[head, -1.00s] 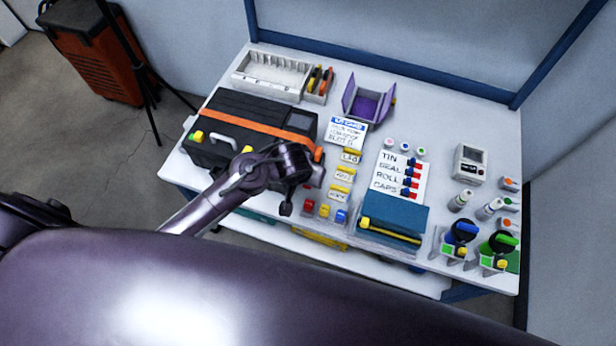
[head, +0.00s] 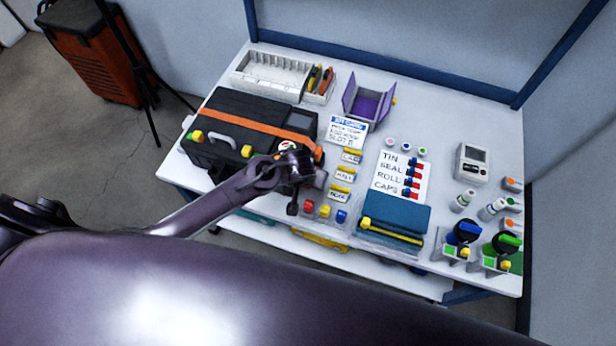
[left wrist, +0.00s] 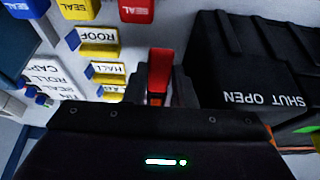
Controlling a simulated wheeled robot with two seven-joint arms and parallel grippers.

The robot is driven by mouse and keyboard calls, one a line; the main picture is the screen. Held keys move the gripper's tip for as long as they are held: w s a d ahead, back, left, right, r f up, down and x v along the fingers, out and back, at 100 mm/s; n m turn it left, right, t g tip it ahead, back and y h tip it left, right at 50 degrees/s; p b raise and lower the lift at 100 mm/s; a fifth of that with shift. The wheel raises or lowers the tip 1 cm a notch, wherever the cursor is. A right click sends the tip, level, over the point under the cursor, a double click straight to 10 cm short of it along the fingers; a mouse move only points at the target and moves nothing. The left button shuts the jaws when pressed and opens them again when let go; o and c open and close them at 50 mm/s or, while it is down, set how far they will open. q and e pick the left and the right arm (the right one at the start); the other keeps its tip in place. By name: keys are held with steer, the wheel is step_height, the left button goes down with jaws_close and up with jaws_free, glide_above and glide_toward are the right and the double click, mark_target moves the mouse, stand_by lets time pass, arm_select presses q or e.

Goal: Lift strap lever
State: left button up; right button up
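The black case (head: 235,110) lies at the table's left with an orange strap (head: 258,122) across it. The red-orange strap lever (head: 318,154) sits at the strap's right end, partly hidden by my arm in the head view. My left gripper (head: 300,190) is at the case's front right corner, pointing down. In the left wrist view the lever (left wrist: 160,68) stands between the two dark fingers of my left gripper (left wrist: 159,88), beside the case (left wrist: 250,75) marked SHUT OPEN. The fingers are apart, close on both sides of it; contact cannot be told. My right gripper is not in view.
Yellow-edged label holders (head: 345,175) and red, yellow and blue blocks (head: 325,211) stand close right of the gripper. A blue box (head: 395,220), a purple tray (head: 368,103) and a white divided bin (head: 270,72) are farther off. The table's back right is fairly clear.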

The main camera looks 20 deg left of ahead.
arm_select(q)
steer(key=c, duration=0.4)
steer(key=shift+o, duration=0.2)
steer(key=r+g+p, duration=0.1)
steer(key=g+p, duration=0.1)
steer(key=p, duration=0.2)
steer(key=w+r+g+p, duration=0.1)
steer(key=p, duration=0.3)
steer(key=shift+w+d+r+g, duration=0.15)
steer(key=shift+r+g, duration=0.05)
steer(key=shift+g, duration=0.2)
steer(key=shift+w+g+p, duration=0.15)
steer(key=shift+g+p, duration=0.25)
steer(key=shift+p, duration=0.05)
steer(key=shift+w+g, duration=0.25)
steer(key=shift+g, duration=0.15)
steer(key=shift+w+g+b, duration=0.35)
steer(key=shift+g+b, duration=0.25)
steer(key=shift+g, duration=0.2)
steer(key=g+b, duration=0.2)
steer(key=shift+w+b, duration=0.4)
steer(key=shift+w+r+g+b, duration=0.25)
steer(key=shift+g+b, duration=0.35)
steer(key=shift+b, duration=0.45)
steer(key=shift+r, duration=0.1)
steer(key=o, duration=0.7)
